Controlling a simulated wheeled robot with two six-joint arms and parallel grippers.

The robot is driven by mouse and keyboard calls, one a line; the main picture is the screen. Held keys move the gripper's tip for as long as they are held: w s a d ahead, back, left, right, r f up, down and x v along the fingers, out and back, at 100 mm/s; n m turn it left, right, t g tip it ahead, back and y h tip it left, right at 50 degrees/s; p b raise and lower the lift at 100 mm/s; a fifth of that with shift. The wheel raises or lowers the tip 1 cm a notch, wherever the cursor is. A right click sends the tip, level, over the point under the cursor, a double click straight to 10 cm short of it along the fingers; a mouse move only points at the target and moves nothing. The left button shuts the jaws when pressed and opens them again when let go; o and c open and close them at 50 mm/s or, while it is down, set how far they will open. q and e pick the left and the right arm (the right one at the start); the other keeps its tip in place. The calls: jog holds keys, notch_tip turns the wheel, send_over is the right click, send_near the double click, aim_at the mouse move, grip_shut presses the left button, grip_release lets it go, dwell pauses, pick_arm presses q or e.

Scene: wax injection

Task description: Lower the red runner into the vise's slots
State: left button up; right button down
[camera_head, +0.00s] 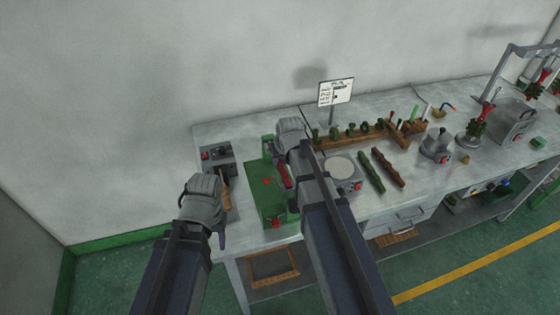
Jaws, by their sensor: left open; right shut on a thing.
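The green vise (266,198) sits near the front left of the bench, with a small red part on its bed. A red runner (286,176) shows as a narrow strip over the vise's right side, beside my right arm. My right gripper (290,142) is above the back of the vise, shut on the runner; the arm hides the contact and part of the runner. I cannot tell whether the runner touches the slots. My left gripper (204,205) is open at the bench's left front, left of the vise, apart from it; its fingertips are not clear.
A grey control box (217,157) stands behind my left gripper. A round-topped device (341,168) is right of the vise. Dark green and brown strips (381,170) lie further right. A wooden rack (365,136) and a sign (336,91) stand behind.

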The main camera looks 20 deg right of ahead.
aim_at(283, 170)
jog(key=shift+f, duration=0.25)
jog(key=c, duration=0.6)
grip_release()
jog(key=shift+r, duration=0.15)
jog(key=p+v, duration=0.7)
jog(key=shift+s+r, duration=0.15)
jog(key=shift+r, duration=0.2)
jog(key=shift+f, duration=0.1)
